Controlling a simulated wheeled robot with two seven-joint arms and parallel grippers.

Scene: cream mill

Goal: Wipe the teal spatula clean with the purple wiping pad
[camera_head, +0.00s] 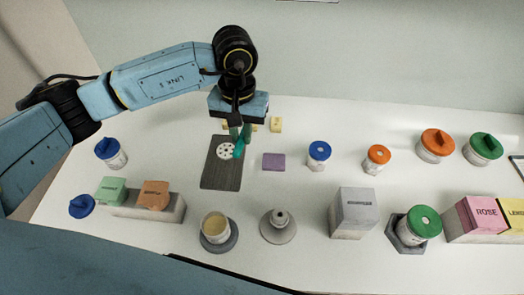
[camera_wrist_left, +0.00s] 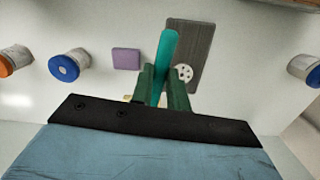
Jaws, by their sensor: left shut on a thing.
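My left gripper (camera_head: 240,133) is shut on the teal spatula (camera_head: 239,149) above the dark grey mat. In the left wrist view the spatula (camera_wrist_left: 166,52) sticks out from between the green fingers (camera_wrist_left: 162,88). The fingers hide the part of it that they grip. The purple wiping pad (camera_head: 273,162) lies flat on the table just right of the mat, apart from the spatula. The pad also shows in the left wrist view (camera_wrist_left: 126,58). My right gripper is not in view.
The dark mat (camera_head: 221,180) carries a white disc with holes (camera_head: 227,151). A blue-lidded jar (camera_head: 319,154) and an orange-lidded jar (camera_head: 377,158) stand right of the pad. An open cream jar (camera_head: 216,229) and a grey cone-shaped stand (camera_head: 278,226) are in front. Table around the pad is clear.

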